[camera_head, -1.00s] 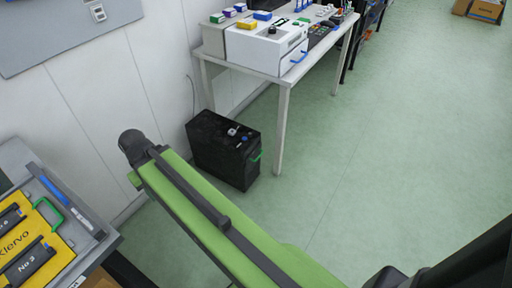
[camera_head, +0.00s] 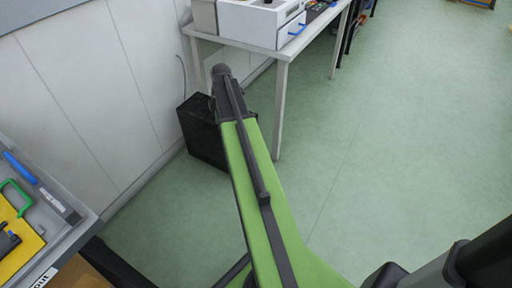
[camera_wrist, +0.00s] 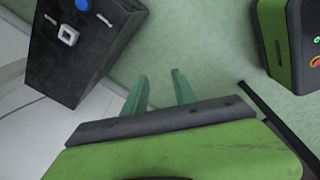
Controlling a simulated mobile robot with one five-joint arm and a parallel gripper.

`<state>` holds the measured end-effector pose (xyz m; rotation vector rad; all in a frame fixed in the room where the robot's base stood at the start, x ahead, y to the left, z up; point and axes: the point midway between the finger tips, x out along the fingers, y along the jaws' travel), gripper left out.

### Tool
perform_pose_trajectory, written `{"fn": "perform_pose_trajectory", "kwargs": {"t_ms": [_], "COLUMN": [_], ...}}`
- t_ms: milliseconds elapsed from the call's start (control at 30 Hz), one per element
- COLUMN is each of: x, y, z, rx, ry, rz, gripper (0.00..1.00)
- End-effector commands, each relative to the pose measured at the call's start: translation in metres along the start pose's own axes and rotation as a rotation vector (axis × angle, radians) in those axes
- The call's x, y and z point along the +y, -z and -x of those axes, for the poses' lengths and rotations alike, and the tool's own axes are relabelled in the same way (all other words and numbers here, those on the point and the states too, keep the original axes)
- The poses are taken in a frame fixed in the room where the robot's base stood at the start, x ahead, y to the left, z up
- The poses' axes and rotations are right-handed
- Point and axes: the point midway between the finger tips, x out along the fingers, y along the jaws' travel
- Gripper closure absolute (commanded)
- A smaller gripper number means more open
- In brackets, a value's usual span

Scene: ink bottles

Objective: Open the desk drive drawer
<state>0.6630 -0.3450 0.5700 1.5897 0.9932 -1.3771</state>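A white unit (camera_head: 250,24) with a drawer-like front and a blue handle (camera_head: 297,30) stands on the desk (camera_head: 326,22) at the top of the head view, its top cut off. On the floor below, a black box (camera_head: 196,138) is partly hidden behind my arm. It also shows at upper left in the wrist view (camera_wrist: 60,62), with a blue knob and a white square on top. My gripper (camera_wrist: 158,90) is open and empty over the green floor, beside and apart from the black box. The head view does not show its fingers clearly.
At left, a grey tray (camera_head: 74,222) holds a yellow insert with a green handle, a blue marker and other items. A desk leg (camera_head: 281,112) stands right of the black box. The white wall runs along the left. The green floor on the right is wide and clear.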

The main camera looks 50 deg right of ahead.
Motion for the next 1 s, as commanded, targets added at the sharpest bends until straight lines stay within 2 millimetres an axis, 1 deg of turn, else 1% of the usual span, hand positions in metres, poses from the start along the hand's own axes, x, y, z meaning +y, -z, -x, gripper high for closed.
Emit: {"fn": "perform_pose_trajectory", "kwargs": {"t_ms": [33, 67, 100, 200, 300, 400, 533, 667, 767, 867, 1000], "x": [0.019, 0.024, 0.029, 0.035, 0.036, 0.035, 0.034, 0.034, 0.035, 0.036, 0.038], "y": [-0.050, -0.075, -0.107, -0.169, -0.206, -0.221, -0.221, -0.221, -0.220, -0.220, -0.220], "z": [-0.023, -0.027, -0.031, -0.038, -0.040, -0.039, -0.038, -0.046, -0.059, -0.077, -0.107], "rx": [0.004, 0.005, 0.005, 0.000, -0.007, -0.010, -0.011, -0.011, -0.011, -0.011, -0.010], "ry": [-0.014, -0.022, -0.033, -0.056, -0.069, -0.075, -0.075, -0.075, -0.075, -0.075, -0.075], "rz": [0.102, 0.179, 0.271, 0.461, 0.580, 0.634, 0.646, 0.645, 0.645, 0.646, 0.646], "gripper": [0.67, 0.67, 0.67, 0.67, 0.67, 0.67, 0.67, 0.67, 0.67, 0.67, 0.67]}}
